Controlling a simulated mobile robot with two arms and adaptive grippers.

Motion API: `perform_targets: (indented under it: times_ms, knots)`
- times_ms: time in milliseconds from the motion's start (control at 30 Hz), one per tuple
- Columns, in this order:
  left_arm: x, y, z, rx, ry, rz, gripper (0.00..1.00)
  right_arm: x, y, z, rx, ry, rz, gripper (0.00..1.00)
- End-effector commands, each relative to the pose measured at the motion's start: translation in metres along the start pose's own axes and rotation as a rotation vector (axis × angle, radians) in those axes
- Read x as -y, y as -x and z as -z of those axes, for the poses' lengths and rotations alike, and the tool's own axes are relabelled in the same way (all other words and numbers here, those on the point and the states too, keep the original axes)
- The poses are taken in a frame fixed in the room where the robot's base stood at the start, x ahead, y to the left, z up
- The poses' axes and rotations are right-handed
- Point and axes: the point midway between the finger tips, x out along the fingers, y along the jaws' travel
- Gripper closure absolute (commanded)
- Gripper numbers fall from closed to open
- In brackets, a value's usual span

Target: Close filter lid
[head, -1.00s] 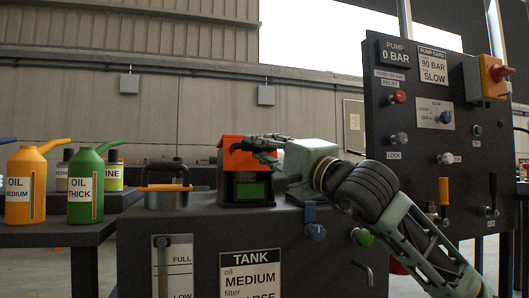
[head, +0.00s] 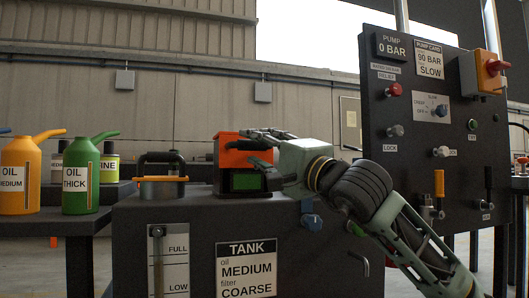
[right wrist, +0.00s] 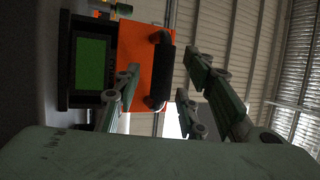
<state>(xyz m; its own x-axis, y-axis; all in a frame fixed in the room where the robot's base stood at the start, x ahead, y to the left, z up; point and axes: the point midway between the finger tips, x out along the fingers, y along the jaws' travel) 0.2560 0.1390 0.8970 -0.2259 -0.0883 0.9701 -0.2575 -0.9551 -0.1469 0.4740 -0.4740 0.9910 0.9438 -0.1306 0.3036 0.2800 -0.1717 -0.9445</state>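The filter is a black box (head: 233,190) with a green screen and an orange lid (head: 229,152), on top of the dark tank cabinet. The lid lies on the box with no clear gap; whether it is fully shut I cannot tell. In the right wrist view the orange lid (right wrist: 137,50) bears a black handle (right wrist: 162,70). My right gripper (head: 252,146) is at the lid's upper right and hides part of it. In the right wrist view its fingers (right wrist: 160,95) are spread apart with nothing clamped. Contact with the lid is unclear. My left gripper is out of view.
A metal pot with a black handle (head: 161,188) stands left of the filter. Green (head: 80,185) and orange (head: 20,180) oil cans stand on a side table. A control panel (head: 430,140) with knobs rises at the right, behind my right arm.

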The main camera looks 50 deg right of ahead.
Motion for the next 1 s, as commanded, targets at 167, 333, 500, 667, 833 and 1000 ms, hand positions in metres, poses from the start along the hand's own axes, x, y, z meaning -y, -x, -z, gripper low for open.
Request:
perform_targets:
  times_ms: [167,333,500,667,833,1000]
  knots:
    - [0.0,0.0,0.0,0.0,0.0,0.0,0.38,0.003,0.004,0.0,-0.002,-0.004,0.009,0.62]
    - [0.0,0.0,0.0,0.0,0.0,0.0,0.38,0.004,0.011,0.0,-0.005,-0.006,0.014,0.62]
    - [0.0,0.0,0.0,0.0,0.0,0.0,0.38,0.004,0.019,0.0,-0.003,-0.008,0.012,0.62]
    - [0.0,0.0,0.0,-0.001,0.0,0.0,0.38,0.0,0.03,0.0,0.002,-0.002,0.002,0.62]
    - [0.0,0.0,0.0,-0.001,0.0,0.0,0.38,-0.001,0.055,-0.001,0.002,0.0,-0.001,0.62]
    - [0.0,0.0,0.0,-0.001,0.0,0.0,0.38,-0.001,0.07,0.0,0.002,-0.002,-0.001,0.62]
